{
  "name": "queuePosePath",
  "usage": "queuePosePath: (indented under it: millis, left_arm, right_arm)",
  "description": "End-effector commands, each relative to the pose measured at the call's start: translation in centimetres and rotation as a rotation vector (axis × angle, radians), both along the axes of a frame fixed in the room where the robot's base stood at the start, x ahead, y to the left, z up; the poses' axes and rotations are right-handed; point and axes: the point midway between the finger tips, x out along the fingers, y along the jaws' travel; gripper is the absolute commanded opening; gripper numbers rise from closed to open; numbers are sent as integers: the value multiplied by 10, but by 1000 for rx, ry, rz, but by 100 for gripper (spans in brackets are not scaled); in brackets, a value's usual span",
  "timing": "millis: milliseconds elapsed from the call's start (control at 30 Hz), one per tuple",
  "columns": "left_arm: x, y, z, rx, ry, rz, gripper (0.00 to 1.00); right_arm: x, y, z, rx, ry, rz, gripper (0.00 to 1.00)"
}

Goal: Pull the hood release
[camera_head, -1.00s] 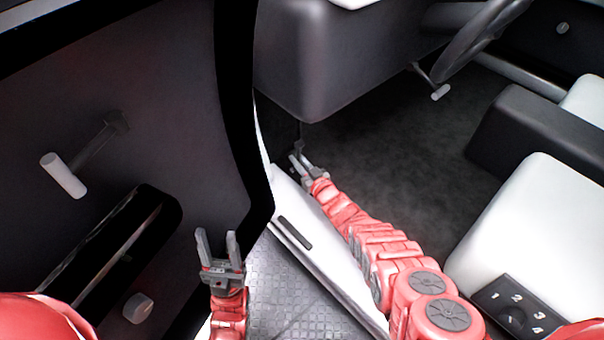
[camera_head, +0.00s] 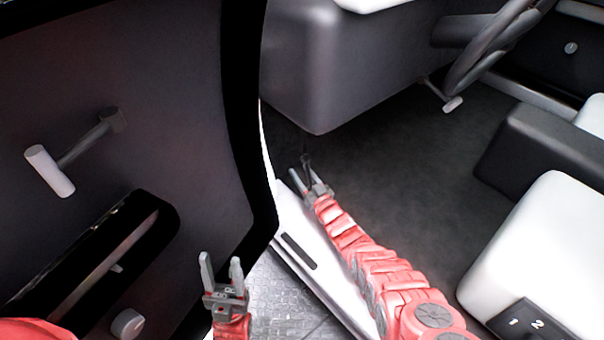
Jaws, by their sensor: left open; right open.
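A small dark lever (camera_head: 306,158), which looks like the hood release, hangs below the lower edge of the dashboard. My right gripper (camera_head: 304,178) is open, with its fingertips close to the lever's lower end. The lever appears between or just behind the fingers; I cannot tell whether they touch it. My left gripper (camera_head: 221,267) is open and empty, pointing up beside the open door's edge.
The open door (camera_head: 190,120) is at left, with a crank-like handle (camera_head: 50,170) and a knob (camera_head: 127,324). The dashboard (camera_head: 370,70) overhangs the dark footwell floor (camera_head: 400,160). A pale seat (camera_head: 540,240) is at right, and the white sill (camera_head: 300,230) runs below my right arm.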

Motion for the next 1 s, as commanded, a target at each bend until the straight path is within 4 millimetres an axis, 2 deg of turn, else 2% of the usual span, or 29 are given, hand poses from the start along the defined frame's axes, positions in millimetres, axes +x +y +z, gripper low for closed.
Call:
queuePosePath:
  millis: [167, 267, 400, 500, 667, 800, 1000]
  left_arm:
    - [0, 0, 7, 0, 0, 0, 50]
    - [0, 0, 21, 0, 0, 0, 50]
    - [0, 0, 49, 0, 0, 0, 50]
    - [0, 0, 70, 0, 0, 0, 50]
    - [0, 0, 102, 0, 0, 0, 50]
    - [0, 0, 129, 0, 0, 0, 50]
    - [0, 0, 140, 0, 0, 0, 50]
  right_arm:
    - [0, 0, 7, 0, 0, -1, 47]
    - [1, 0, 22, 1, -1, -1, 47]
    - [-1, 0, 50, 0, 0, 0, 47]
    - [-22, -2, 45, -1, 8, 0, 47]
    - [-53, -3, 49, 1, 8, 2, 47]
    - [-88, -2, 51, 1, 10, 8, 47]
    - [-123, -5, 47, 0, 8, 7, 47]
